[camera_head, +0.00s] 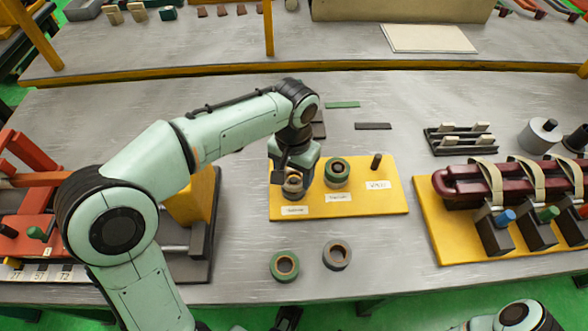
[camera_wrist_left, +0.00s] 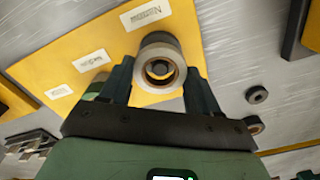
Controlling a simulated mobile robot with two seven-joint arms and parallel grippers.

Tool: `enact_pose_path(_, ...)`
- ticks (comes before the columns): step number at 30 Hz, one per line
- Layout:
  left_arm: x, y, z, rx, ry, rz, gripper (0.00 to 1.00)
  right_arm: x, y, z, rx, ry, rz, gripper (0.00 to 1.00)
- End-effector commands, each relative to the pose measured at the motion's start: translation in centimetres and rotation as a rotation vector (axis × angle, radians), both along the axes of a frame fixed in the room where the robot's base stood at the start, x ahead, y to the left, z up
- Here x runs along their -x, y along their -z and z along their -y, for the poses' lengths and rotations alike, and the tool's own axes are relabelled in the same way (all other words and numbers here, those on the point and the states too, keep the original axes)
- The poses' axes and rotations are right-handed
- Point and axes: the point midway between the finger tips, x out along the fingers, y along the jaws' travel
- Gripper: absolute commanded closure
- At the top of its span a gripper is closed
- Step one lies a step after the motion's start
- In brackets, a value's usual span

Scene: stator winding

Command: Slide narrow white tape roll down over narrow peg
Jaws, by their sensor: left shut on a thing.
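The narrow white tape roll (camera_wrist_left: 145,72) is between the two fingers of my left gripper (camera_wrist_left: 160,80) in the left wrist view. The dark top of the narrow peg (camera_wrist_left: 159,68) shows inside its hole, so the roll is around the peg; how far down it sits is hard to tell. In the head view my left gripper (camera_head: 293,179) is shut on this roll (camera_head: 293,188) at the left end of the yellow board (camera_head: 365,205), partly hiding it. No right gripper can be made out.
A green-edged roll (camera_head: 337,172) is on the middle peg, close beside my left gripper. The right peg (camera_head: 376,161) is bare. A green roll (camera_head: 285,266) and a dark grey roll (camera_head: 337,254) lie on the table in front. A red coil fixture (camera_head: 455,184) stands at right.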

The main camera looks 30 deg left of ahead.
Motion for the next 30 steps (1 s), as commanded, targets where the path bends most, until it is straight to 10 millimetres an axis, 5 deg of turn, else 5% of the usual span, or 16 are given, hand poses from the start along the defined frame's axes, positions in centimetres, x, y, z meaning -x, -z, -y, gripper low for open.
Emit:
enact_pose_path(11, 0.0, 0.5, 0.0, 0.0, 0.0, 0.0, 0.68, -0.1, 0.2, 0.0, 0.001, 0.001, 0.006, 0.57)
enact_pose_path(12, 0.0, 0.5, 0.0, 0.0, 0.0, 0.0, 0.35, -0.1, 0.2, 0.0, 0.001, 0.001, 0.005, 0.57)
enact_pose_path(15, 0.0, 0.5, 0.0, 0.0, 0.0, 0.0, 0.09, -0.1, 0.2, 0.0, 0.001, 0.001, 0.005, 0.57)
enact_pose_path(25, 0.0, 0.2, 0.0, 0.0, 0.0, 0.001, 0.09, -0.1, 0.1, 0.0, 0.001, 0.001, 0.005, 0.57)
enact_pose_path(30, -0.1, -2.2, 0.0, 0.002, -0.001, 0.005, 0.09, 0.0, -0.4, 0.0, -0.001, -0.001, -0.002, 0.57)
